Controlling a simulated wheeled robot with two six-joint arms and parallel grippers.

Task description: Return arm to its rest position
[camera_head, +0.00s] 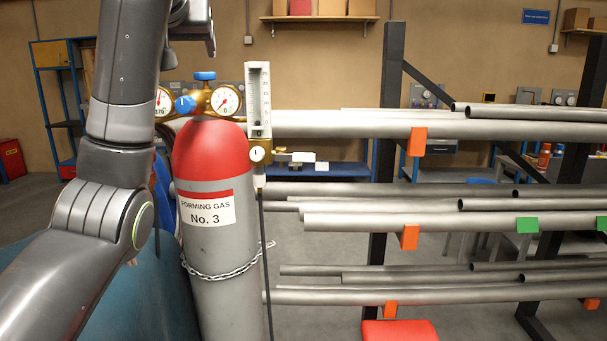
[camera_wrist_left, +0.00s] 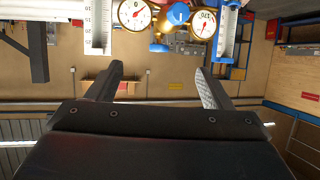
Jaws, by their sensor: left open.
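My left arm (camera_head: 125,110) rises from the lower left in the head view and bends at a round joint. Its wrist end shows at the top edge, and the gripper is mostly cut off or hidden there. In the left wrist view, which looks upside down, the fingers of my left gripper (camera_wrist_left: 158,72) stand apart with nothing between them. My right gripper is not in view.
A red-topped gas cylinder (camera_head: 205,240) stands close right of my arm, held by a chain (camera_head: 228,272). Its brass regulator with gauges (camera_head: 226,100) and flowmeter (camera_head: 258,95) sit on top. A rack of steel pipes (camera_head: 340,124) fills the right. A red stool (camera_head: 400,331) stands below.

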